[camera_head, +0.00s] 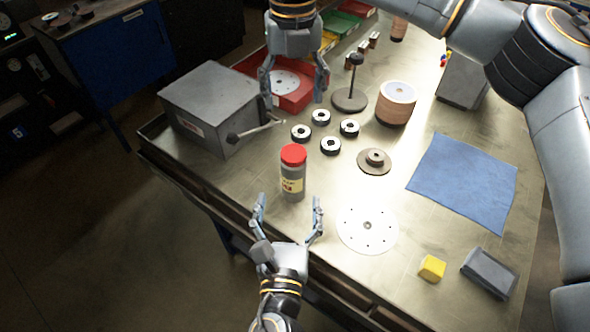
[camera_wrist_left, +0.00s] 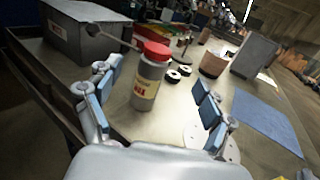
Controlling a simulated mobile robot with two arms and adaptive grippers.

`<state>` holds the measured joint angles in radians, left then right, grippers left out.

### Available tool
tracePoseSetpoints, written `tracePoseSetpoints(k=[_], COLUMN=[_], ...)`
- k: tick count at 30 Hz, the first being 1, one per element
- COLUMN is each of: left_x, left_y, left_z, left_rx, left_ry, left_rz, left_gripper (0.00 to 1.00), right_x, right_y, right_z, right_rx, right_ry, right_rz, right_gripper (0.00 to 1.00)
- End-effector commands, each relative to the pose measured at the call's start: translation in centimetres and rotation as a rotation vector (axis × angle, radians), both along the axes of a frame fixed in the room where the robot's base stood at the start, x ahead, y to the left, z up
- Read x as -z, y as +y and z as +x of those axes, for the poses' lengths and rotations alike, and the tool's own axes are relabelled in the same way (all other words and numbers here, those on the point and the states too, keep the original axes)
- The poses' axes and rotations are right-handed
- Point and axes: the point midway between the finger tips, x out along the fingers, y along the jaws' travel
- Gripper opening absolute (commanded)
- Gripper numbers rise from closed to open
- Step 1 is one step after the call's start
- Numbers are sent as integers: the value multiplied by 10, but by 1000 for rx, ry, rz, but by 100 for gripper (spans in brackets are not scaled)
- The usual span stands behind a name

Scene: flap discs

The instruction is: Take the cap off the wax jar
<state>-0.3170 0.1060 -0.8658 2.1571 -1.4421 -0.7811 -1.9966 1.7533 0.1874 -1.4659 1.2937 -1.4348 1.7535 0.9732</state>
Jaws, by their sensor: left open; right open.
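The wax jar (camera_head: 292,183) is a grey cylinder with a pale label, standing upright near the table's left edge. Its red cap (camera_head: 294,154) is on top. The jar also shows in the left wrist view (camera_wrist_left: 147,90), with the cap (camera_wrist_left: 156,51) on it. My left gripper (camera_head: 287,205) is open and empty, just in front of the jar, with its fingers spread to either side and apart from it. In the left wrist view the jar stands beyond the open fingers (camera_wrist_left: 155,95). My right gripper (camera_head: 295,92) is open, behind the jar near the red bin.
A grey box with a lever (camera_head: 212,98) stands left of the jar. Several small black-and-white rings (camera_head: 331,145), a brown flap disc (camera_head: 375,160) and a white perforated disc (camera_head: 367,230) lie close by. A blue cloth (camera_head: 465,182), yellow block (camera_head: 432,268) and grey block (camera_head: 489,272) lie right.

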Motion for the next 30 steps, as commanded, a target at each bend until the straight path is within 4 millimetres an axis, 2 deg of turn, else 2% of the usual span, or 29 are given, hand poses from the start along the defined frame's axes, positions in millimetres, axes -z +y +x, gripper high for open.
tracePoseSetpoints(k=[1,10,15,19,23,30], left_x=[13,54,68,68,66,67], left_y=[0,0,0,0,-1,-5], left_z=[0,-1,0,5,22,69], left_rx=[0,0,0,-1,-1,-2], left_ry=[1,1,1,-1,-3,-2], left_rz=[-1,-1,-1,-1,-1,-1], left_gripper=[82,82,82,82,82,82], right_x=[12,53,67,67,66,66], right_y=[0,1,1,1,1,1], right_z=[0,-1,-1,-1,-1,-1], right_rx=[-2,-2,-2,-2,-2,-2], right_ry=[0,0,0,-1,0,0], right_rz=[1,2,2,2,2,2], right_gripper=[70,70,70,70,70,70])
